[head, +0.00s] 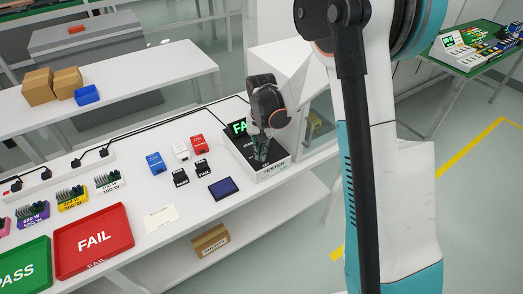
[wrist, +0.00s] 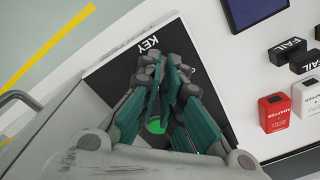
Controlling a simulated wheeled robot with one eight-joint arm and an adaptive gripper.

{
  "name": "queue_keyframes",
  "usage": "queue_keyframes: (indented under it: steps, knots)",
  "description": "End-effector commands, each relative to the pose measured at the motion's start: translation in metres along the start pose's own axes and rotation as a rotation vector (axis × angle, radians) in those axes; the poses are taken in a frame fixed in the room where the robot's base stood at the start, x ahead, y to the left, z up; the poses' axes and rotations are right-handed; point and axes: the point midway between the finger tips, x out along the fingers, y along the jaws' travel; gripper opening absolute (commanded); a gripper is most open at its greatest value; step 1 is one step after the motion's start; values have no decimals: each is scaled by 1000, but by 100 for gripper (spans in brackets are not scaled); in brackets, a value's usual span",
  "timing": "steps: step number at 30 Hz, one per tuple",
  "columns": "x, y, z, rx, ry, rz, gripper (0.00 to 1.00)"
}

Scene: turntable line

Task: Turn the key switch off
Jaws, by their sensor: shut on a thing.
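The tester (head: 270,173) stands at the right end of the white table, with a dark top panel and a lit display (head: 239,127) whose readable letters are "FA". My gripper (head: 262,152) reaches down onto this panel from above. In the wrist view my gripper (wrist: 163,68) has its teal fingers close together beside the "KEY" label (wrist: 152,44) on the dark panel (wrist: 108,76). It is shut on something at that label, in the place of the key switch. The key switch itself is hidden by the fingertips, so its turn position cannot be told. A green round part (wrist: 155,125) shows between the fingers.
Blue, white and red adapters (head: 198,144) and small black blocks stand left of the tester. A dark flat screen (head: 223,188) lies in front of them. A red FAIL tray (head: 93,240) and a green PASS tray (head: 22,268) are at the lower left.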

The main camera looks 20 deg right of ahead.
Motion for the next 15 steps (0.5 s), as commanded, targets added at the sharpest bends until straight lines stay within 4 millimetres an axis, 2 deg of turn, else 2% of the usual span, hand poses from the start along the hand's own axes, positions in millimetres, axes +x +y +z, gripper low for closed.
queue_keyframes:
  steps: [8,15]
  knots:
    - [0,0,0,-99,0,0,0]
    - [0,0,0,-291,0,0,0]
